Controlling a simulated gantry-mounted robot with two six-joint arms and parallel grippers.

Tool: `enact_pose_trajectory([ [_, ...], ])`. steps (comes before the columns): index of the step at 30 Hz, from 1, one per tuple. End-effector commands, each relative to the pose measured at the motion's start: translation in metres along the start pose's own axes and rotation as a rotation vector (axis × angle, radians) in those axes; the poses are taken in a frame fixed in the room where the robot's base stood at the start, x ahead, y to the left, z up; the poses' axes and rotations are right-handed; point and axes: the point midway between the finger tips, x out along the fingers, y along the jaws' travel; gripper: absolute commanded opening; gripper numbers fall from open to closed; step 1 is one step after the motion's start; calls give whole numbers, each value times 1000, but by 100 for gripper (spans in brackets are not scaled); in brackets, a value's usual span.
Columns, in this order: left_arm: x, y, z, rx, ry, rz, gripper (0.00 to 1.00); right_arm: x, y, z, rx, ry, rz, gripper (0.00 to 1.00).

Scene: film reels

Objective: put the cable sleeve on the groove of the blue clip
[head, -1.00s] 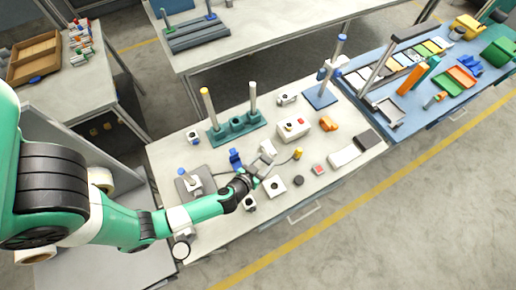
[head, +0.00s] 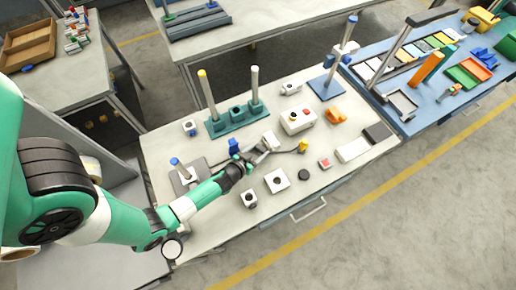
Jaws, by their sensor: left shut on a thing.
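The blue clip (head: 234,146) stands on the white bench in the head view, just left of my left gripper (head: 266,146). The gripper hides part of the area around it. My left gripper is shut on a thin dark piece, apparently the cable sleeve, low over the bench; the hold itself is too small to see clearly. A dark cable runs right from the gripper to a yellow end (head: 302,147). The sleeve looks beside the clip, and I cannot tell whether they touch. My right gripper is not in view.
A teal rack (head: 238,119) with posts stands behind the clip. A white box with a red button (head: 297,121) lies behind the cable. A white square block (head: 277,181) and a dark disc (head: 303,175) are in front.

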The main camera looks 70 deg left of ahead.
Motion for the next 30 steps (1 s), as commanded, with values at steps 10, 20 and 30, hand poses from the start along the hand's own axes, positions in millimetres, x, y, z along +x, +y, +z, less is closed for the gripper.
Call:
enact_pose_trajectory([
  [10,0,0,1,0,0,0,85,1,0,-1,0,1,0,50],
  [20,0,0,0,0,0,0,93,1,0,-1,0,1,0,50],
  [30,-58,1,-4,3,-4,3,93,21,0,-19,0,1,0,50],
])
